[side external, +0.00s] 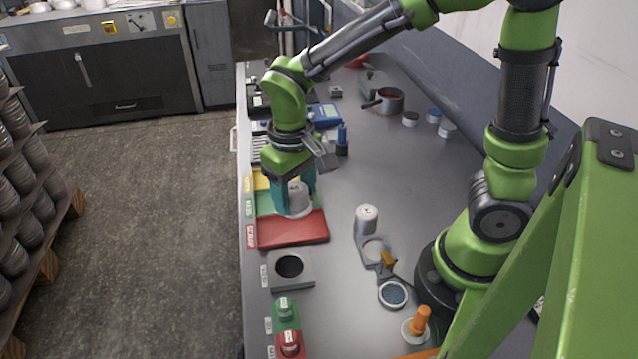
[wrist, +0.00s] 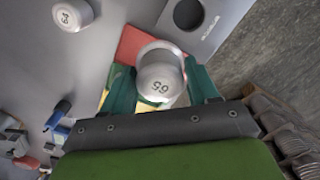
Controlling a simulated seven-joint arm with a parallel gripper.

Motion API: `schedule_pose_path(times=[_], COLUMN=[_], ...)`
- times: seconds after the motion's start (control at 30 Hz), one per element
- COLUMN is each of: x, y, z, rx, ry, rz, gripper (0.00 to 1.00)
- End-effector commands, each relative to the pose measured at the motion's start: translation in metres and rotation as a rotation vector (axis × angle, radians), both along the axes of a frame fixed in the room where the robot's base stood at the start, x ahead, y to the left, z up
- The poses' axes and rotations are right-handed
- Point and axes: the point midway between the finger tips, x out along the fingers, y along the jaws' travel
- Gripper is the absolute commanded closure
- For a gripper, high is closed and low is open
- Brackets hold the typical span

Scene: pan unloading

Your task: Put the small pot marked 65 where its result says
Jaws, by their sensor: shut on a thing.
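The small pot marked 65 (wrist: 160,72) is pale grey, and its number shows upside down in the wrist view. My gripper (wrist: 161,88) is shut on it, with a green finger on each side. In the side view my gripper (side external: 290,190) holds the pot (side external: 299,203) over the coloured mats, near where the green mat (side external: 264,204) meets the red mat (side external: 293,232). A yellow mat (side external: 262,179) lies beyond the green one. I cannot tell whether the pot touches a mat. No result for the pot is readable.
A second pot (wrist: 72,15), apparently marked 64, stands to the right of the mats in the side view (side external: 366,219). A grey block with a round hole (side external: 290,268) and green (side external: 284,309) and red (side external: 290,343) buttons lie nearer. A blue-topped device (side external: 326,114) and a saucepan (side external: 388,101) stand farther back.

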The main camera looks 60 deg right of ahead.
Motion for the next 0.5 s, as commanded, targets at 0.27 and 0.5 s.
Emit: schedule_pose_path(times=[0.27, 0.5], x=[0.011, 0.011], y=[-0.054, -0.054], z=[-0.009, -0.045], rx=[0.003, 0.002], ry=[-0.003, -0.001], rz=[0.074, 0.128], gripper=[0.78, 0.78])
